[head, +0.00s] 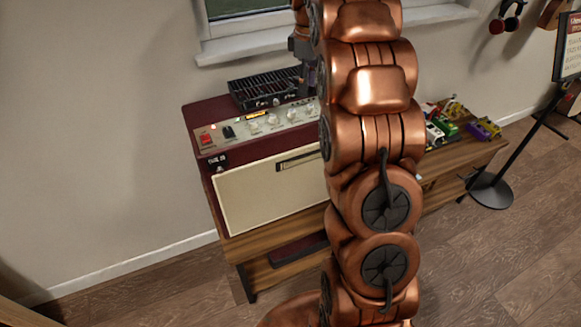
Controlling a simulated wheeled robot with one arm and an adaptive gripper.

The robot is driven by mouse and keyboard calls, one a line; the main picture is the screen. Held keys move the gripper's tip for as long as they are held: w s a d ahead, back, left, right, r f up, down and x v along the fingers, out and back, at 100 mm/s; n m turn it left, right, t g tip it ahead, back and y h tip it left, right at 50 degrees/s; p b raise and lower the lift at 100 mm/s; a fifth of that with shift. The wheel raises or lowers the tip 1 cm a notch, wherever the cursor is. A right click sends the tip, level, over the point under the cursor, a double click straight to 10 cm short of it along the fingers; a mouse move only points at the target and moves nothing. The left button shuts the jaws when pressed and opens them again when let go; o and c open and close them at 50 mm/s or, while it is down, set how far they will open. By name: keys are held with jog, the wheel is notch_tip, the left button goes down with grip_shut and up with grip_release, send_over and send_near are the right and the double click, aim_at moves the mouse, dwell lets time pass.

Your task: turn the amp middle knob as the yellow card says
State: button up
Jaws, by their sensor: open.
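The amp (265,190) is a dark red cabinet with a cream front, standing on a wooden bench. Its grey control panel (240,133) has a red switch (206,139) at the left and a row of pale knobs (273,120). A small yellow card (257,115) shows at the back of the panel; its writing is too small to read. My gripper (308,88) is open, pointing down above the right part of the panel. My arm hides part of it and the panel's right end. I cannot tell whether it touches a knob.
A black slotted unit (265,88) sits on the amp's top, close left of my gripper. Several colourful pedals (445,126) lie on the bench (470,162) at right. A black stand (491,189) is farther right. The windowsill (250,43) is behind.

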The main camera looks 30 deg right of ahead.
jog(key=s+a+f+m+b, duration=0.1)
jog(key=s+a+m, duration=0.1)
jog(key=s+a, duration=0.6)
jog(key=s+a+f+m+g+b, duration=0.1)
jog(key=s+a+f+m, duration=0.1)
jog(key=s+a, duration=0.6)
jog(key=shift+s+a+f+m, duration=0.2)
jog(key=shift+s+a+m, duration=0.2)
jog(key=shift+s, duration=2.2)
jog(key=s+a+f+m, duration=0.1)
jog(key=s+a+f, duration=0.1)
jog(key=s, duration=0.6)
jog(key=s+a+f+m, duration=0.1)
jog(key=s+f, duration=0.3)
jog(key=s, duration=0.4)
jog(key=shift+a+m+g, duration=0.3)
jog(key=shift+a, duration=0.5)
